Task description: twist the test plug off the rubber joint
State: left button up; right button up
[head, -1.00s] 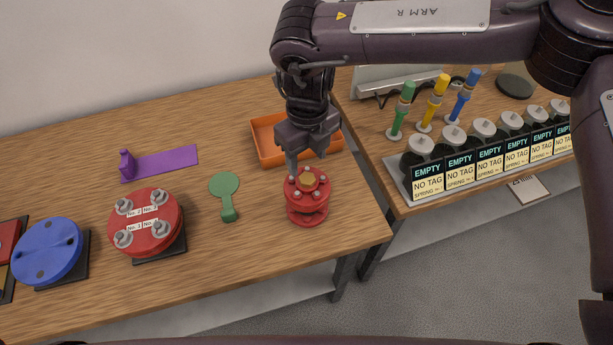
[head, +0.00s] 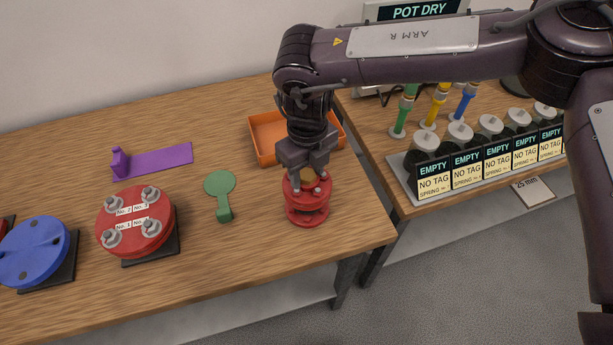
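The rubber joint (head: 307,213) is a red flanged piece standing upright near the right front of the wooden table, with bolts around its top. The test plug (head: 308,175) is a brass-coloured cap at the centre of its top flange, partly hidden by my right gripper. My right gripper (head: 307,178) points down over the joint, its fingers spread on either side of the plug. It looks open; contact with the plug is too small to make out. My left gripper is not in view.
An orange tray (head: 262,139) lies behind the joint. A green paddle-shaped piece (head: 220,184), a red bolted disc (head: 135,222), a blue disc (head: 32,252) and a purple plate (head: 163,161) lie to the left. A second table at right holds labelled valves (head: 460,162).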

jog(key=c, duration=0.7)
jog(key=shift+n, duration=0.4)
jog(key=shift+c, duration=0.8)
jog(key=shift+n, duration=1.2)
grip_shut()
jog(key=shift+n, duration=1.6)
jog(key=shift+n, duration=1.6)
